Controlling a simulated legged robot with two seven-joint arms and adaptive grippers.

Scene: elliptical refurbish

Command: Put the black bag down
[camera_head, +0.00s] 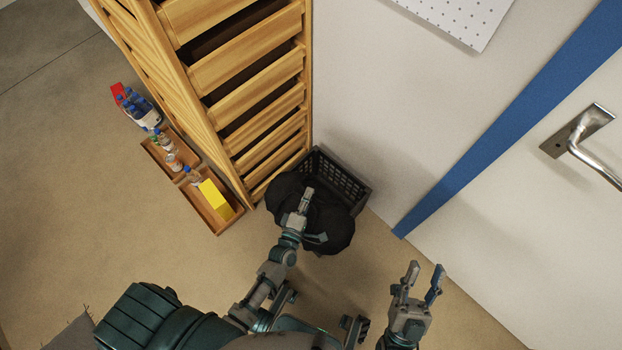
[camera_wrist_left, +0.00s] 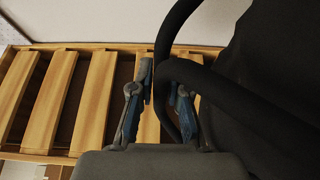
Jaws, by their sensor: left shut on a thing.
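The black bag (camera_head: 333,222) is at the front of a dark crate (camera_head: 343,178) beside the wooden rack, overlapping the crate in the head view. My left gripper (camera_head: 305,198) is over the bag and hides part of it. In the left wrist view the bag (camera_wrist_left: 275,75) fills the right side. There my left gripper (camera_wrist_left: 160,90) has its fingers around a black strap of the bag. Whether the bag rests on the crate or hangs above it I cannot tell. My right gripper (camera_head: 421,282) is open and empty, to the right of the bag.
A wooden slatted rack (camera_head: 247,70) stands left of the crate. A wooden tray (camera_head: 215,215) with bottles and a yellow item (camera_head: 214,197) is on the floor. A door with a metal handle (camera_head: 579,132) is at the right.

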